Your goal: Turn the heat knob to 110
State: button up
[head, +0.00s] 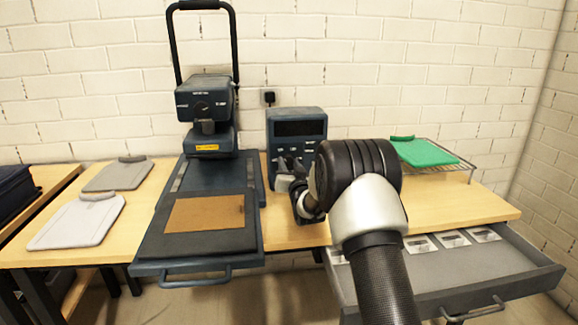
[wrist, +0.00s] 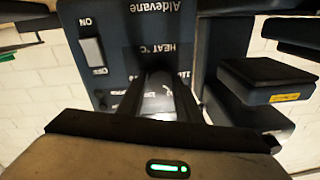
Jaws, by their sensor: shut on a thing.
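The dark blue control box (head: 314,120) stands on the table beside the heat press, its dark display near the top. It fills the upper middle of the wrist view (wrist: 195,30) upside down, with a "HEAT °C" label and a pale ON/OFF switch (wrist: 93,50). My gripper (head: 290,165) is at the lower front of the box. In the wrist view its dark fingers (wrist: 160,76) reach onto the dial below that label and are shut on the heat knob. The fingers hide the knob and its pointer, so its setting cannot be read. Parts of the scale numbers show on either side.
The heat press (head: 205,100) stands left of the box with its lower platen (head: 165,247) pulled forward, a brown patch (head: 205,213) on it. Grey boards (head: 78,222) lie at left. A green board (head: 424,152) rests on a wire rack (head: 466,167). An open drawer (head: 450,285) juts out at right.

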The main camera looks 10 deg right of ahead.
jog(key=n, duration=0.4)
jog(key=shift+n, duration=0.4)
jog(key=n, duration=0.4)
jog(key=shift+g, duration=0.3)
jog(key=shift+n, duration=0.4)
jog(key=o, duration=1)
jog(key=shift+o, duration=0.2)
jog(key=shift+s, duration=0.1)
jog(key=s+d+p, duration=0.1)
jog(key=s+p, duration=0.1)
jog(key=s, duration=1.5)
jog(key=shift+s+d, duration=0.15)
